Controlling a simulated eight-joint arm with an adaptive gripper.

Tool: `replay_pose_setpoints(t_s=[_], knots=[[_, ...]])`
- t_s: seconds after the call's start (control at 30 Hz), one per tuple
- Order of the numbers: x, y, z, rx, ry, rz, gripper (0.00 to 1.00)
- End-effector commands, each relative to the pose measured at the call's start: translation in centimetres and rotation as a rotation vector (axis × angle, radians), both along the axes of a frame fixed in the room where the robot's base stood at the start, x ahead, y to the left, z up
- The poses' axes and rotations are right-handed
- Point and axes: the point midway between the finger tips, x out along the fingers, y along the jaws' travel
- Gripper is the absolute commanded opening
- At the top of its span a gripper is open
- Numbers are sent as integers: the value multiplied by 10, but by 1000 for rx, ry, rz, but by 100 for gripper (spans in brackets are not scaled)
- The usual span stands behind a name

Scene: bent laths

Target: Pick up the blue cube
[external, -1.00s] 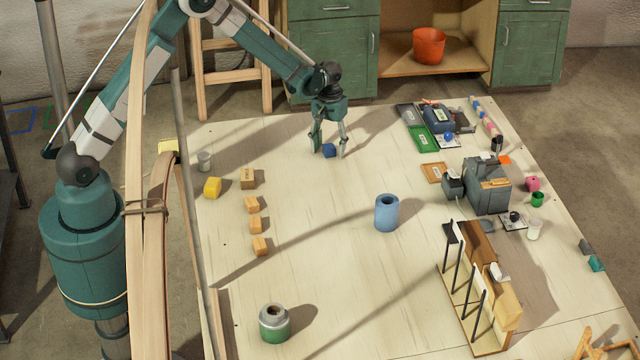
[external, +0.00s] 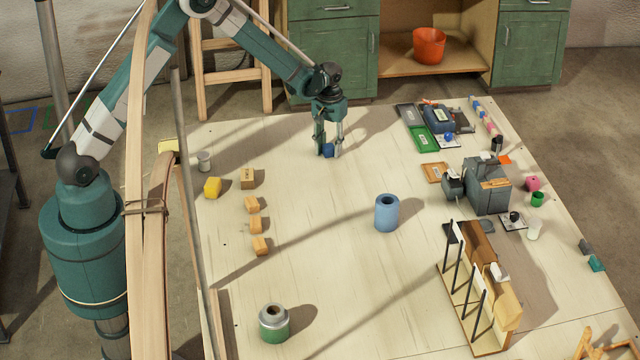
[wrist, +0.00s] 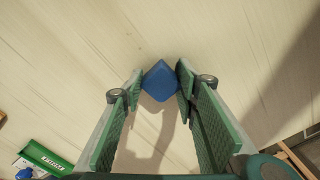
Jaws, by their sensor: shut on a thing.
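The blue cube (external: 328,150) is at the far part of the pale table. My gripper (external: 329,152) points down at it and is shut on it, with one finger on each side. In the wrist view the blue cube (wrist: 161,81) shows between the green pads of my gripper (wrist: 160,84), turned so that a corner faces the camera. I cannot tell whether the cube touches the table or is just off it.
A blue cylinder (external: 387,212) stands mid-table. Trays (external: 421,138) and a grey machine (external: 487,185) are on the right. The table around my gripper is clear.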

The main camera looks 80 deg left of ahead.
Motion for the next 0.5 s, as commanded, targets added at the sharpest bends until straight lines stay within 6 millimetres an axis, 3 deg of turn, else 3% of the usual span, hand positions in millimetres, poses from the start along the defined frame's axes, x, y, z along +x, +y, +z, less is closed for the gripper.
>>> replay_pose_setpoints(t_s=[0.27, 0.5], knots=[[0, 0, 2, 0, 0, 0, 19], [0, 0, 17, 0, 0, 0, 19]])
